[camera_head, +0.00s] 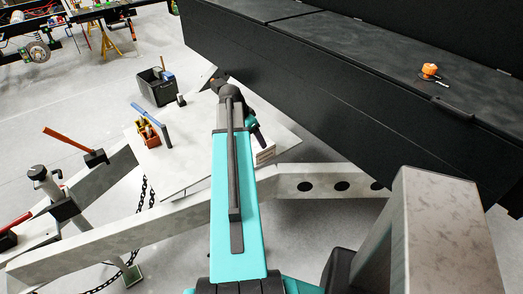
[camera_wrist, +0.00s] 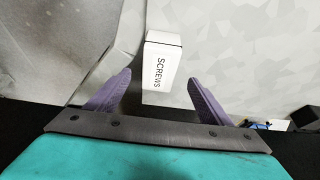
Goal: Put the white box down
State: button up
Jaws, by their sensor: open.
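The white box (camera_wrist: 161,66), marked "SCREWS", is in the middle of the wrist view, just ahead of the gap between my fingertips. In the head view the white box (camera_head: 265,153) shows in part beside my arm, at the right side of the pale board (camera_head: 190,178). It looks to be on the board, though its underside is hidden. My gripper (camera_wrist: 159,79) is open, with one purple finger to each side of the box's near end and visible gaps. In the head view my arm hides most of the gripper.
On the board are an orange tool holder (camera_head: 149,134) and a blue-grey bar (camera_head: 153,124). A long black chest (camera_head: 320,75) is close on the right, with an orange item (camera_head: 429,70) on top. A hammer (camera_head: 80,146) is at left.

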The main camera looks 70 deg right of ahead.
aim_at(259, 146)
jog(key=shift+p+x, duration=0.5)
jog(key=shift+x, duration=1.8)
jog(key=shift+s, duration=0.1)
jog(key=shift+f, duration=0.1)
jog(key=shift+p+x, duration=1.35)
jog(key=shift+x, duration=1)
jog(key=shift+f, duration=0.25)
jog(key=shift+f+b, duration=0.25)
jog(key=shift+b, duration=0.15)
jog(key=c, duration=1.5)
jog(key=shift+o, duration=0.2)
jog(key=shift+r, duration=0.15)
